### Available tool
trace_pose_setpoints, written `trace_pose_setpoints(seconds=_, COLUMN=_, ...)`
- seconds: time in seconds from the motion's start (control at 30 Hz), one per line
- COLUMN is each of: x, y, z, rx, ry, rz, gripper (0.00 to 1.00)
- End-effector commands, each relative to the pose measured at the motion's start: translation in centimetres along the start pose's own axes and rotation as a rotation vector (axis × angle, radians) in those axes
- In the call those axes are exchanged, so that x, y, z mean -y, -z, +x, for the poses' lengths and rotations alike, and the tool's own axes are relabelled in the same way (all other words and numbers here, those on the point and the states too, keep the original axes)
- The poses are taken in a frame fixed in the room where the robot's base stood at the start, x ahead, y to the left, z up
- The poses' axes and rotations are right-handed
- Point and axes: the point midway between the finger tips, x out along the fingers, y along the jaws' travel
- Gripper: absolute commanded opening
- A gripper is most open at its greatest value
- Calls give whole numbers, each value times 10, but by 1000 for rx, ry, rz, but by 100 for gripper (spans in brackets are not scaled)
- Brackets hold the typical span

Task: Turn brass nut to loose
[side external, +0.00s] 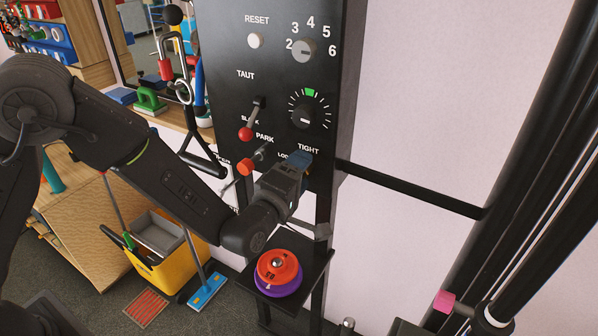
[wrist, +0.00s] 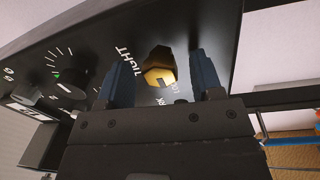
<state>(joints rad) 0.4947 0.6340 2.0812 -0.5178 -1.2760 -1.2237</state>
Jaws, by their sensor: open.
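The brass nut (wrist: 159,66) is a gold hex piece on the black panel (wrist: 210,30), with a dark slot or mark on its face. In the wrist view it sits between the two blue fingers of my gripper (wrist: 158,62), with a gap on each side. TIGHT is readable to its left, and a partly covered label starting LOO is beside it. In the side external view my gripper (side external: 300,160) is up at the panel under the word TIGHT and mostly hides the nut. My gripper is open and holds nothing.
Above are a round dial (side external: 303,112) with a green mark, a numbered knob (side external: 303,50) and a red-tipped lever (side external: 247,134). An orange-tipped PARK handle (side external: 246,166) is close left of my gripper. Below, a shelf (side external: 318,262) holds orange and purple plates (side external: 279,272).

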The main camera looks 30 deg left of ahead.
Motion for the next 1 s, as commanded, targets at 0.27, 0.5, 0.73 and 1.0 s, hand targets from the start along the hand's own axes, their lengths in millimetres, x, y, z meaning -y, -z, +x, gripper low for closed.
trace_pose_setpoints(seconds=0.27, x=0, y=-1, z=-16, rx=2, ry=3, rz=0, gripper=60)
trace_pose_setpoints(seconds=0.5, x=0, y=-1, z=-68, rx=4, ry=3, rz=1, gripper=60)
trace_pose_setpoints(seconds=0.73, x=0, y=0, z=-114, rx=4, ry=0, rz=1, gripper=60)
trace_pose_setpoints(seconds=1.0, x=0, y=0, z=-137, rx=1, ry=0, rz=0, gripper=60)
